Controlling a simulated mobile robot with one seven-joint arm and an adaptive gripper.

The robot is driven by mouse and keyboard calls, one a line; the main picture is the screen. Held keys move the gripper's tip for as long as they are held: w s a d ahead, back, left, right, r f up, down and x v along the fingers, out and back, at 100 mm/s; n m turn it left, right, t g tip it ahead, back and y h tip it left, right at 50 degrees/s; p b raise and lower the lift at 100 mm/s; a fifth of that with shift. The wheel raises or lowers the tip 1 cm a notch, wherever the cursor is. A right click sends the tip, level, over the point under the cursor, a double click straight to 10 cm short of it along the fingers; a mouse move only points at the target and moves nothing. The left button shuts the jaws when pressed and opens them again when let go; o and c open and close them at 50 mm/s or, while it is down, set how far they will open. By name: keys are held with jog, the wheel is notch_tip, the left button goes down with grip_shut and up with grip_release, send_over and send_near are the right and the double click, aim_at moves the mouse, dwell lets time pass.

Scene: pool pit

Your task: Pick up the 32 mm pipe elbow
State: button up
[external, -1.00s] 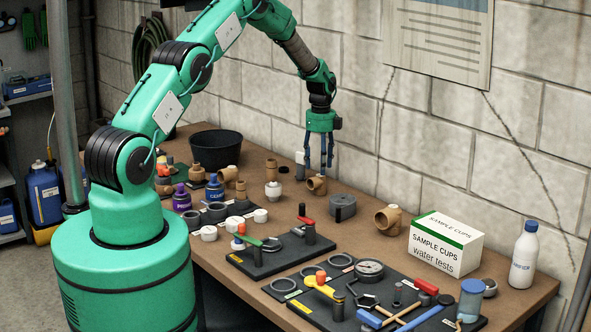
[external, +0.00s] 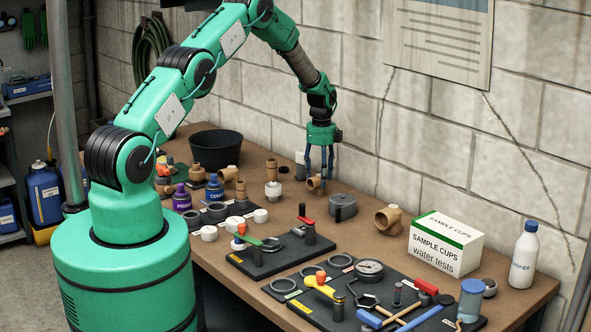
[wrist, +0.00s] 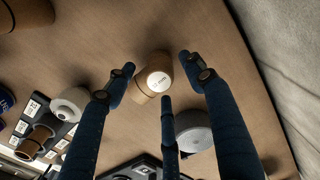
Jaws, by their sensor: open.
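A small brown pipe elbow (external: 314,184) lies on the workbench near the wall. In the wrist view the elbow (wrist: 153,76) shows a pale round end with small print that I cannot read clearly. My gripper (external: 324,176) points straight down over it, and its blue fingers partly hide it. In the wrist view the gripper (wrist: 161,80) is open, with three fingers spread around the elbow. I cannot tell whether any finger touches it. A larger brown elbow (external: 388,219) lies farther right on the bench.
A grey round case (external: 342,207) sits close beside the small elbow, to its right. A white fitting (external: 273,189) stands to its left. A black tub (external: 216,149), a sample cups box (external: 446,244) and tool boards (external: 268,247) occupy other parts of the bench.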

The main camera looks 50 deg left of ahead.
jog(key=shift+f, duration=1.65)
jog(key=c, duration=1.2)
